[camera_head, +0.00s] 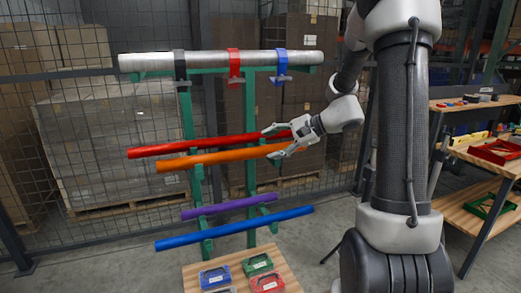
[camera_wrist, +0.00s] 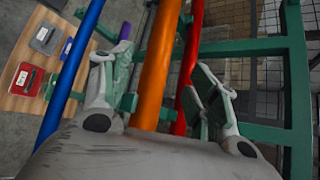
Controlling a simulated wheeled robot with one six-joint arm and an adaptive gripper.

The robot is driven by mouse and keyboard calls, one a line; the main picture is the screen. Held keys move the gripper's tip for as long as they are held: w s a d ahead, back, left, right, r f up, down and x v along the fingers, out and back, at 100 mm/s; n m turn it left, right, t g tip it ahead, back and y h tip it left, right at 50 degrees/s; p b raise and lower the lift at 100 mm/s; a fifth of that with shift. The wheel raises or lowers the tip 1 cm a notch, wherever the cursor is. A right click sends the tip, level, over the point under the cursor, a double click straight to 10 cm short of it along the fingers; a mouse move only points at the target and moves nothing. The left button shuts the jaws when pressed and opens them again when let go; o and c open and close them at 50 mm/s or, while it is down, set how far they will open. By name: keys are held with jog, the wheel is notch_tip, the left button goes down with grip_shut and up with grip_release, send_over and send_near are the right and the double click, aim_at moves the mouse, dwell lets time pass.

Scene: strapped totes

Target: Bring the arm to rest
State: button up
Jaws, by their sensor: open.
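My gripper (camera_head: 272,144) is open and empty at the right ends of the red tube (camera_head: 195,147) and the orange tube (camera_head: 205,159), which lie on the green rack. In the wrist view my gripper's fingers (camera_wrist: 162,72) are spread to either side of the orange tube (camera_wrist: 156,70). The red tube (camera_wrist: 187,60) passes near the right finger, partly hidden. I cannot tell whether the fingers touch either tube. My arm reaches in from the right.
The green rack (camera_head: 188,118) also bears a silver pipe (camera_head: 205,61) with black, red and blue straps, a purple tube (camera_head: 230,207) and a blue tube (camera_head: 235,228). A low wooden table (camera_head: 192,281) holds coloured strap cases. Wooden shelves (camera_head: 470,205) stand at right. Wire fencing is behind.

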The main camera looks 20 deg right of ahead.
jog(key=s+d+f+n+g+h, duration=0.2)
jog(key=s+d+g, duration=0.1)
jog(key=s, duration=0.5)
jog(key=s+d+f+n+g+h, duration=0.1)
jog(key=s+d+n+g+h, duration=0.15)
jog(key=s, duration=0.65)
jog(key=s+a+r+n+t+h, duration=0.1)
jog(key=s+r+n+t+h, duration=0.1)
jog(key=s+r+n+h, duration=0.3)
jog(key=s+r+n, duration=0.3)
jog(key=s+n, duration=0.1)
jog(key=s, duration=0.3)
jog(key=shift+s+a+r, duration=0.15)
jog(key=shift+a+r, duration=0.1)
jog(key=shift+r, duration=0.05)
jog(key=shift+h, duration=0.25)
